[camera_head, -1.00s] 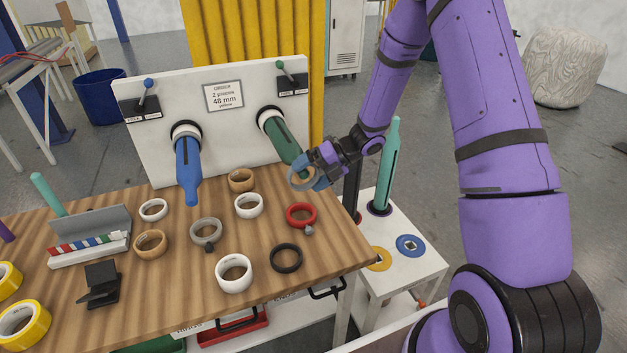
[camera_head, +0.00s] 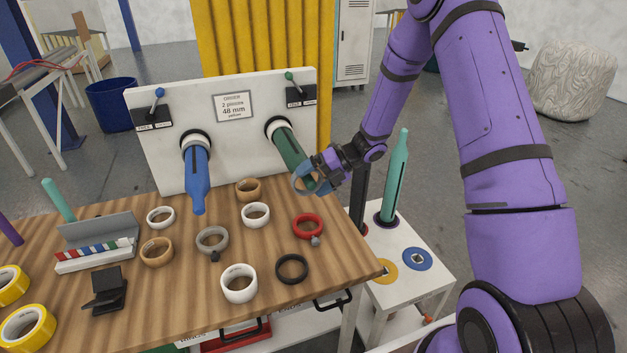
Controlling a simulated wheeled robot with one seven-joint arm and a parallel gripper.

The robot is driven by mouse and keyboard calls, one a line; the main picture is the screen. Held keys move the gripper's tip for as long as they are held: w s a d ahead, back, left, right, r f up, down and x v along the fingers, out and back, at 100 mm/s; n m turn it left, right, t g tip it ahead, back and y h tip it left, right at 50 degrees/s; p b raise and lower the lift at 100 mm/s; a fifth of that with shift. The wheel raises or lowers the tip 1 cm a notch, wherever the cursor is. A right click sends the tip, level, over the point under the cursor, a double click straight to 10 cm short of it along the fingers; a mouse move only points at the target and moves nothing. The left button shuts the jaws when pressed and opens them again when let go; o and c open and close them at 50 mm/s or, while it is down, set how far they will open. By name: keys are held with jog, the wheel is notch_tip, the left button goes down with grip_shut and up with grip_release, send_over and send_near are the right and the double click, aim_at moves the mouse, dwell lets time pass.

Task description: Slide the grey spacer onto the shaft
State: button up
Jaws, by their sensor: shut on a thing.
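The grey spacer (camera_head: 295,183) is a ring held at the free end of the green shaft (camera_head: 290,148), in front of the white panel. My gripper (camera_head: 316,176) is shut on the spacer from the right, with its bluish fingers hiding part of the ring. The shaft's tip shows within the ring's outline, but I cannot tell whether the ring is around the tip or just in front of it. The green shaft slopes down to the right from a black-rimmed hub in the panel. A blue shaft (camera_head: 196,178) sticks out at its left and is bare.
A grey ring with a dark knob (camera_head: 212,240), a red ring with a knob (camera_head: 307,227), and several white, tan and black rings lie on the wooden table (camera_head: 330,265). A teal post (camera_head: 394,185) stands on a white side stand at the right.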

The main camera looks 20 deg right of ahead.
jog(key=shift+f, duration=0.15)
jog(key=shift+f, duration=0.45)
jog(key=o, duration=0.6)
jog(key=shift+c, duration=0.2)
jog(key=v, duration=1)
jog(key=shift+d+r, duration=0.2)
jog(key=shift+d, duration=0.15)
